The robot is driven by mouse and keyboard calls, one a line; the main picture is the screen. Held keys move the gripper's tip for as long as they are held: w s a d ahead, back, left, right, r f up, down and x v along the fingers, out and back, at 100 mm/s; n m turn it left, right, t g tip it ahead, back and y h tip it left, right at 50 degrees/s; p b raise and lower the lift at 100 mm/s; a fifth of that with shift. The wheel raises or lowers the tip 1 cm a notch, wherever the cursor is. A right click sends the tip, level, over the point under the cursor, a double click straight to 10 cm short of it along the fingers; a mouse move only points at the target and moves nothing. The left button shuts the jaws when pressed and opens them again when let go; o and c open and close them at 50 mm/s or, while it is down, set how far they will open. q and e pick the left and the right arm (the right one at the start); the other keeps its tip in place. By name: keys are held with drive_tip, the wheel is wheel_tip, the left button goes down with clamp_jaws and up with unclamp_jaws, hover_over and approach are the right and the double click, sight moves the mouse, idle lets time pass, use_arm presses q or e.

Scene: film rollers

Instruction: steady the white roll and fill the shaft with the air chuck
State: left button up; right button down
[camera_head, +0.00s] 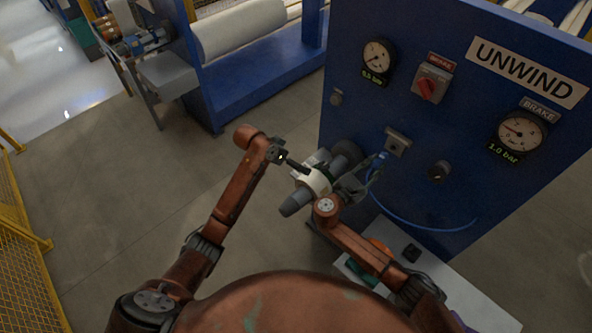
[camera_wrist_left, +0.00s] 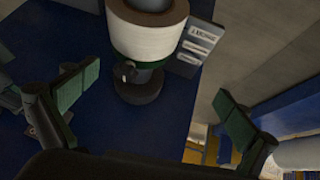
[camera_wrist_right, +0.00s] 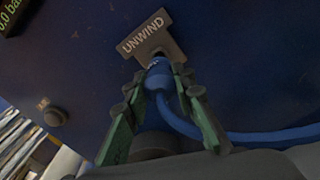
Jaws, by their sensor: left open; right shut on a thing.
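The white roll (camera_head: 317,181) sits on a grey shaft (camera_head: 291,206) that sticks out of the blue panel. In the left wrist view the roll (camera_wrist_left: 148,38) shows with a green ring beside it. My left gripper (camera_head: 289,163) is open, with its fingers spread beside the roll and shaft and not closed on them. My right gripper (camera_wrist_right: 165,125) is shut on the blue air chuck (camera_wrist_right: 158,78). The chuck's tip is at the bracket labelled UNWIND (camera_wrist_right: 146,36); I cannot tell whether it is still seated there. The roll partly hides behind my right arm.
The blue panel (camera_head: 345,100) carries a red switch (camera_head: 427,88), a left gauge (camera_head: 377,55) and a brake gauge (camera_head: 521,131) reading 1.0 bar. A blue hose (camera_head: 420,225) loops below the chuck. A pale table (camera_head: 480,305) stands at the lower right. The floor at left is clear.

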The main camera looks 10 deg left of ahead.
sight(308, 179)
drive_tip(key=shift+a, duration=0.1)
use_arm(q)
drive_tip(key=shift+n+g, duration=0.6)
drive_tip(key=shift+g, duration=0.1)
drive_tip(key=d+f, duration=0.2)
drive_tip(key=f, duration=0.1)
drive_tip(key=d+f, duration=0.2)
drive_tip(key=f, duration=0.1)
drive_tip(key=d+f, duration=0.2)
drive_tip(key=f, duration=0.2)
drive_tip(key=shift+d+f, duration=0.1)
drive_tip(key=shift+d, duration=0.1)
drive_tip(key=shift+c, duration=0.4)
drive_tip(key=c, duration=1.7)
drive_tip(key=shift+s+d, duration=0.1)
drive_tip(key=shift+c, duration=0.2)
use_arm(e)
drive_tip(key=shift+w, duration=0.1)
drive_tip(key=shift+w+d, duration=0.3)
drive_tip(key=shift+d, duration=0.05)
